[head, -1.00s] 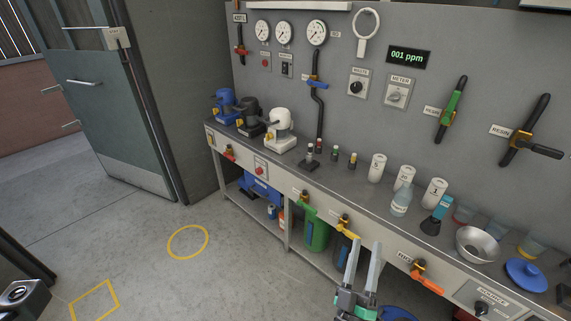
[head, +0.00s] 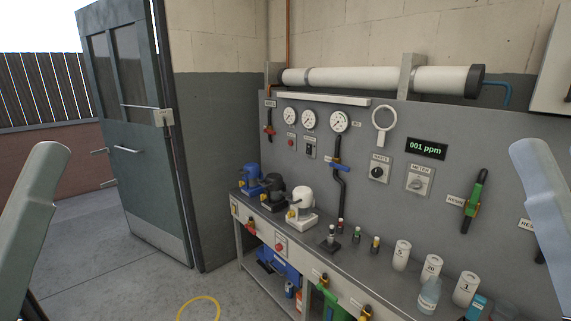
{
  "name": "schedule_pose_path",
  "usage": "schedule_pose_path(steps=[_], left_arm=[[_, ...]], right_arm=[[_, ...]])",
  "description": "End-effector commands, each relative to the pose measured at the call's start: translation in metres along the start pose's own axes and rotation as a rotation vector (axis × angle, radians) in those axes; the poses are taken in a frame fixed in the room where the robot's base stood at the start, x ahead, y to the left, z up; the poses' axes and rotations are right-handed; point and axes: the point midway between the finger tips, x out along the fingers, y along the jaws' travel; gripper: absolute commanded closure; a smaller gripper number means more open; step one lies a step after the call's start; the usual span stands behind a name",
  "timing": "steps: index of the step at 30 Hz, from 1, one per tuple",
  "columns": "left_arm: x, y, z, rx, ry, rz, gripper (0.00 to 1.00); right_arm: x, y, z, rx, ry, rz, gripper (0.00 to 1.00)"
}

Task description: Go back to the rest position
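Neither of my grippers shows in the head view now. Two pale grey parts, which look like links of my arms, rise at the left and right edges of the picture, close to the camera and apart from the bench. The workbench (head: 262,218) runs from the middle toward the lower right against a grey panel (head: 375,125). Nothing is seen held.
Blue, black and white pumps (head: 301,206) stand on the bench's left end. White numbered containers (head: 402,255) and a clear bottle (head: 430,296) stand nearer. A green door (head: 130,140) is at left. Floor with a yellow ring (head: 198,309) is clear.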

Motion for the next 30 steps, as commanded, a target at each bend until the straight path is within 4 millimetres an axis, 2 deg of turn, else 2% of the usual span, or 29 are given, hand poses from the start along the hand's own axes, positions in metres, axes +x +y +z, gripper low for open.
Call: schedule_pose_path(steps=[1, 5, 18, 21, 24, 30], left_arm=[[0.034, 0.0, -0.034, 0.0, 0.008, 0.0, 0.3], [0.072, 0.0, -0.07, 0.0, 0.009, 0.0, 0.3], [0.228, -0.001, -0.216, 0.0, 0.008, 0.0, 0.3], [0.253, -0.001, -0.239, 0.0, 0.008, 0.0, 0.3], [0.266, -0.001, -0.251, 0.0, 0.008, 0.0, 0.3], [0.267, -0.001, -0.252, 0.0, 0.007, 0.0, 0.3]], right_arm=[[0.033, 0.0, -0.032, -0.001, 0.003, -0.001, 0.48], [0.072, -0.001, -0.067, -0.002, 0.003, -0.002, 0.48], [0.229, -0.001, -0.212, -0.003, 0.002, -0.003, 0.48], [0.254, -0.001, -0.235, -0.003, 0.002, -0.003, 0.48], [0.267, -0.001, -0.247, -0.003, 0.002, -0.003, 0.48], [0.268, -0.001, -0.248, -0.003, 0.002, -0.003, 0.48]])
